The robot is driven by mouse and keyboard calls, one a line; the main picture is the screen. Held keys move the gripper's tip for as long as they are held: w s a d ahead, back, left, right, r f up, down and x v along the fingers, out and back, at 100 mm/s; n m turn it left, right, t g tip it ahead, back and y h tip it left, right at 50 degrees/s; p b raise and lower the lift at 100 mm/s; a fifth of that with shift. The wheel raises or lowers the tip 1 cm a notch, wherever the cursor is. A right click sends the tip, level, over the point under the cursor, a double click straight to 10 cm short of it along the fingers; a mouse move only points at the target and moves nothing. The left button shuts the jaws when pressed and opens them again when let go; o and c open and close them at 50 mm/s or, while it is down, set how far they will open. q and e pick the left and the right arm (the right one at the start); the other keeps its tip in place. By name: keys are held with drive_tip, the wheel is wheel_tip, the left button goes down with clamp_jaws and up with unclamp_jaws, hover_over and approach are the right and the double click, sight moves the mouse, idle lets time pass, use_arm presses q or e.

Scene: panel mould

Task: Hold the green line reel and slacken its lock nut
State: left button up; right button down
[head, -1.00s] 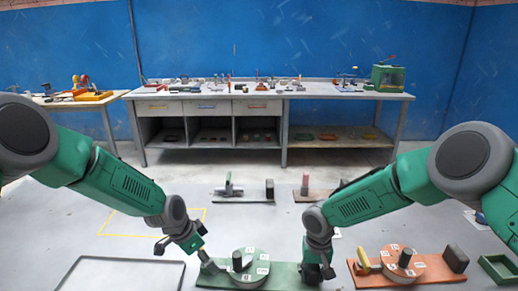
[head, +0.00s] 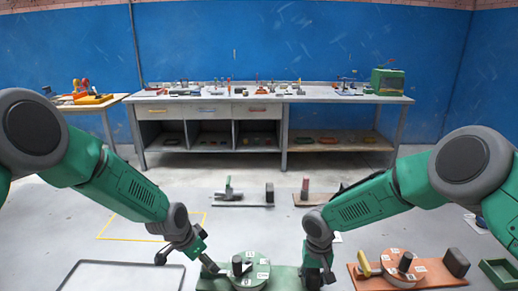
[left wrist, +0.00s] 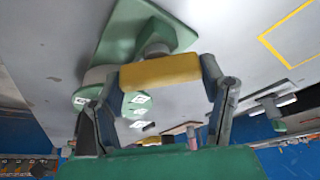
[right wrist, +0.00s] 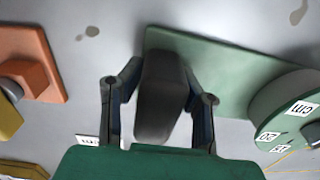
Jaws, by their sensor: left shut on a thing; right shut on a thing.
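The green line reel (head: 254,278), a disc with white number labels and a dark upright peg (head: 237,265), sits on a green base plate (head: 285,272) at the front. My left gripper (head: 210,268) is at the plate's left end. In the left wrist view its fingers are closed on a yellow bar (left wrist: 160,71) with a round grey stem behind it. My right gripper (head: 315,277) is at the plate's right end, shut on a dark grey block (right wrist: 160,95). The reel shows beside it in the right wrist view (right wrist: 285,105). The lock nut cannot be told clearly.
An orange reel (head: 400,280) on an orange plate with a yellow handle stands to the right, near a green tray (head: 502,273). A grey-rimmed panel (head: 120,265) lies front left. Two similar fixtures stand further back, before a workbench (head: 275,97).

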use_arm(q)
drive_tip(key=n+t+y, duration=0.1)
drive_tip(key=n, duration=0.3)
drive_tip(key=shift+d, duration=0.1)
drive_tip(key=n+y, duration=0.2)
drive_tip(key=n, duration=0.3)
drive_tip(key=shift+n, duration=0.3)
idle(0.4)
drive_tip(key=o, duration=1.2)
drive_tip(key=shift+c, duration=0.2)
drive_tip(key=v, duration=0.7)
drive_tip(key=shift+s, duration=0.2)
